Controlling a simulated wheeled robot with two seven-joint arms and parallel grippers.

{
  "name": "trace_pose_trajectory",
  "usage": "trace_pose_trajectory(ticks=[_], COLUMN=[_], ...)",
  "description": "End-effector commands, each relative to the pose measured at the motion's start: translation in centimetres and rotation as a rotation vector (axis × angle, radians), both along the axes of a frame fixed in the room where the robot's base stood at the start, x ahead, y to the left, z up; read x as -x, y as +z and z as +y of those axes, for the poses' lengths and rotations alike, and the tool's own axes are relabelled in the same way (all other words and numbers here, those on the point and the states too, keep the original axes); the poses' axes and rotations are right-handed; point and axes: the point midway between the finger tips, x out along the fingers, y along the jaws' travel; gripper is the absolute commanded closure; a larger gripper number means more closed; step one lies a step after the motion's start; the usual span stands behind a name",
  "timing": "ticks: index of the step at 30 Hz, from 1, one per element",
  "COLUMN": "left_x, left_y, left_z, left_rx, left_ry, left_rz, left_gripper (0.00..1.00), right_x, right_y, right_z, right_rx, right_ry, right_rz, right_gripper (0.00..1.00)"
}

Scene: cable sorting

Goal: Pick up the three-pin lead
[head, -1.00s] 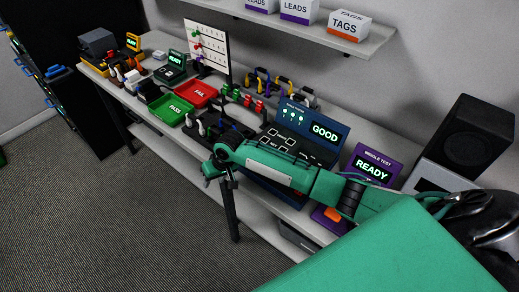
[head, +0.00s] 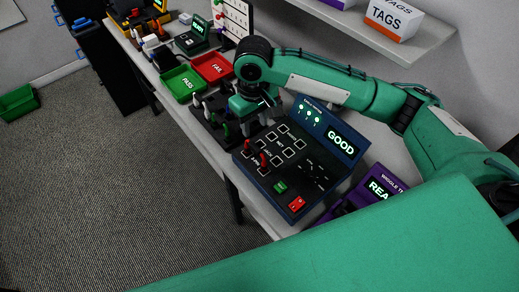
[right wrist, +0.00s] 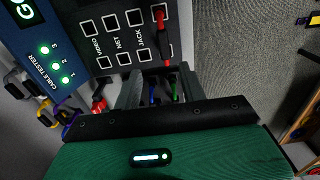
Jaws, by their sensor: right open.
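My right gripper (head: 258,123) is open and points down over the near edge of the cable tester and the dark lead rack (head: 207,118). In the right wrist view its fingers (right wrist: 160,88) stand apart, with a blue lead (right wrist: 153,95) and a green lead (right wrist: 174,90) showing between and beyond them. I cannot tell whether the fingers touch either one. White-ended leads (head: 196,99) stand in the rack. A red lead (head: 263,159) sits across the tester's jack sockets. Which lead is the three-pin one cannot be told. My left gripper is out of view.
The cable tester (head: 335,160) reads GOOD. Behind the rack are a green PASS tray (head: 181,73) and a red FAIL tray (head: 228,78). A purple wiggle tester (head: 384,190) stands at the right. A shelf holds a TAGS box (head: 394,18). The grey floor is open at left.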

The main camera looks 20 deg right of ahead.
Motion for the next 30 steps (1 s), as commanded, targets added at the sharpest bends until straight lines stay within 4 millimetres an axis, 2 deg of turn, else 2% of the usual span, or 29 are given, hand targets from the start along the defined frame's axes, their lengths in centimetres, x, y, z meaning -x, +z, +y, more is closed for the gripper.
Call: trace_pose_trajectory(ticks=[3,7,11,14,18,24,30], left_x=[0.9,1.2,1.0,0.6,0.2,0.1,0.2], left_y=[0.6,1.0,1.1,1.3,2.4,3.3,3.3], left_z=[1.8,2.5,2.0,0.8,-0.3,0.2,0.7], left_rx=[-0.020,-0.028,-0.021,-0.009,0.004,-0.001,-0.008], left_ry=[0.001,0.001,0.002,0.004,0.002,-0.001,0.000], left_rz=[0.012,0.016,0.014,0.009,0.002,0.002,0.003], left_gripper=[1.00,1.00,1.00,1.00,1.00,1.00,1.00], right_x=[0.1,0.1,0.1,0.1,0.8,1.2,1.2], right_y=[-2.5,-4.8,-6.1,-6.7,-8.0,-11.0,-11.8], right_z=[-0.1,-0.1,0.0,0.0,0.2,0.4,0.4], right_rx=[0.001,0.002,-0.001,-0.001,0.000,-0.001,0.000], right_ry=[-0.003,-0.003,-0.002,-0.002,-0.001,-0.002,0.000], right_rz=[0.006,0.005,0.001,0.000,0.004,0.000,-0.001], right_gripper=[0.58,0.58,0.58,0.58,0.58,0.58,0.58])
